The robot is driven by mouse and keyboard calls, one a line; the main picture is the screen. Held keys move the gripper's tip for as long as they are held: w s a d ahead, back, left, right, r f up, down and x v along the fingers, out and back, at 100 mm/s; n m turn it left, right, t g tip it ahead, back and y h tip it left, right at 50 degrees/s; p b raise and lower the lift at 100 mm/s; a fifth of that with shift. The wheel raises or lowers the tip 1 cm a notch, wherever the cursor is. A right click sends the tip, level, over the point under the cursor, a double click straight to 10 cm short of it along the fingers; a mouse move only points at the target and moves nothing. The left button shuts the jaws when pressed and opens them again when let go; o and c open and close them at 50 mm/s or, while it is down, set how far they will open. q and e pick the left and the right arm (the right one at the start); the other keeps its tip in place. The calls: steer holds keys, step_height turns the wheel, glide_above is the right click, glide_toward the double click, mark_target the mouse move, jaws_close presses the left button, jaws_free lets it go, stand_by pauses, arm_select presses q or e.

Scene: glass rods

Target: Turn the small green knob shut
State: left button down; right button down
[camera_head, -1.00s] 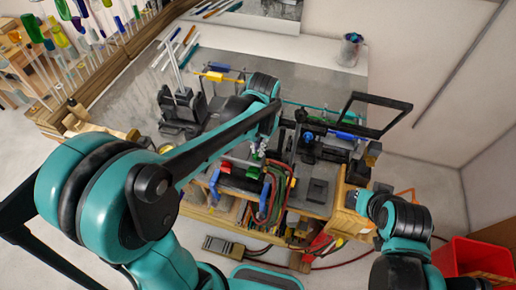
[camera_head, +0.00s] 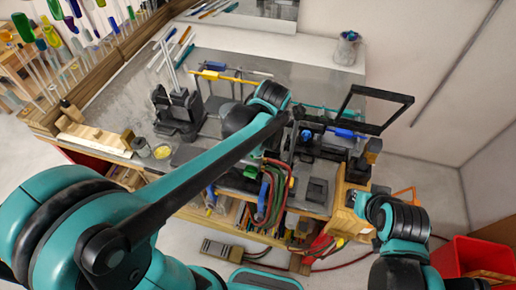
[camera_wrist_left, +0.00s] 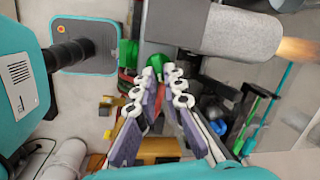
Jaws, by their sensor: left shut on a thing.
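In the left wrist view, my left gripper (camera_wrist_left: 163,84) points at the torch's underside, its white-ringed fingertips close together. A small green knob (camera_wrist_left: 152,61) shows at the fingertips, partly covered by them, and the gripper is shut on it. A second, darker green piece (camera_wrist_left: 127,53) is just left of it. The grey torch barrel (camera_wrist_left: 240,29) is above right, with an orange flame (camera_wrist_left: 298,49) at its mouth. In the head view my left arm hides the gripper and small knob. My right arm shows at the right, but its gripper is not visible.
Red and green hoses (camera_head: 268,192) hang at the bench's front. A black angled frame (camera_head: 382,107) stands at the back right. A black stand with glass rods (camera_head: 178,112) is at the left. A red bin (camera_head: 470,262) is on the floor at right.

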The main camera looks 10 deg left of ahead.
arm_select(q)
steer(key=shift+s+m+t, duration=0.2)
steer(key=shift+m+t, duration=0.2)
steer(key=shift+m, duration=1.6)
steer(key=c, duration=1.6)
jaws_free()
steer(key=v, duration=1.2)
steer(key=shift+f, duration=0.1)
